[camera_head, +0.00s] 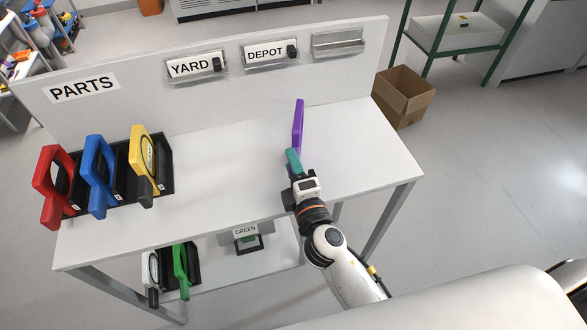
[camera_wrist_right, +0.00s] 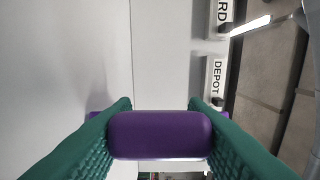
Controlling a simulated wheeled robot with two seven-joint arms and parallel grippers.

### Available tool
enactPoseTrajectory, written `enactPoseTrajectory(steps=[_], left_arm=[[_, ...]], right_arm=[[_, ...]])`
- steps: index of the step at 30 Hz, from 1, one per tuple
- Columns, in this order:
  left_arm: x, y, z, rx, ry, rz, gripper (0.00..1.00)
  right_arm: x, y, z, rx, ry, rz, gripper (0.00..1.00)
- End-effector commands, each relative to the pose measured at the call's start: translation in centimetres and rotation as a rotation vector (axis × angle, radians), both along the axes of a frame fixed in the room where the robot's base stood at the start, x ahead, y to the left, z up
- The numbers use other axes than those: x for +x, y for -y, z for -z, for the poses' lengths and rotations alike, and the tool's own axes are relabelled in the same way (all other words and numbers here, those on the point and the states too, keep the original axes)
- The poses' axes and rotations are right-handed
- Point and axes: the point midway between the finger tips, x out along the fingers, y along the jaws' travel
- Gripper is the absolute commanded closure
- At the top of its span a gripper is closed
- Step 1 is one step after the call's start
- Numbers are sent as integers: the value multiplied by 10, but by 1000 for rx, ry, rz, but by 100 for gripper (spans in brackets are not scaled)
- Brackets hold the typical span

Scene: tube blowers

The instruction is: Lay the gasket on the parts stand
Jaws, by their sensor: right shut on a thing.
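A purple flat piece (camera_head: 299,122), which I take to be the gasket, stands on edge in my right gripper, seen nearly edge-on above the right part of the white tabletop. My right gripper (camera_head: 293,163) is shut on its purple handle (camera_wrist_right: 160,134), which lies between the green fingers in the right wrist view. The white stand (camera_head: 225,165) has a back panel with a PARTS sign (camera_head: 84,87). I cannot tell whether the gasket touches the tabletop. My left gripper is not in view.
A black rack (camera_head: 167,165) at the tabletop's left holds red (camera_head: 48,165), blue (camera_head: 92,160) and yellow (camera_head: 137,145) handled pieces. White and green pieces (camera_head: 181,265) are on the lower shelf. YARD (camera_head: 190,67) and DEPOT (camera_head: 265,53) labels are on the back panel. The tabletop's middle is clear.

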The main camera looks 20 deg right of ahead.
Motion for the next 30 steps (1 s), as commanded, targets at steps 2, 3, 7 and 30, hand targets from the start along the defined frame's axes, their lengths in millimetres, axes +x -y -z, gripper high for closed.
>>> enactPoseTrajectory(steps=[2, 3, 7, 30], left_arm=[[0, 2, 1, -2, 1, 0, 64], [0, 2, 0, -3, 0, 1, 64], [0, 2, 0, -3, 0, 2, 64], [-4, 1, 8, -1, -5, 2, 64]], right_arm=[[0, 0, 1, 1, 1, 0, 85], [0, 0, 1, 1, 1, 0, 85], [0, 0, 0, 0, 1, 0, 85], [-19, 1, 4, 1, -2, 0, 38]])
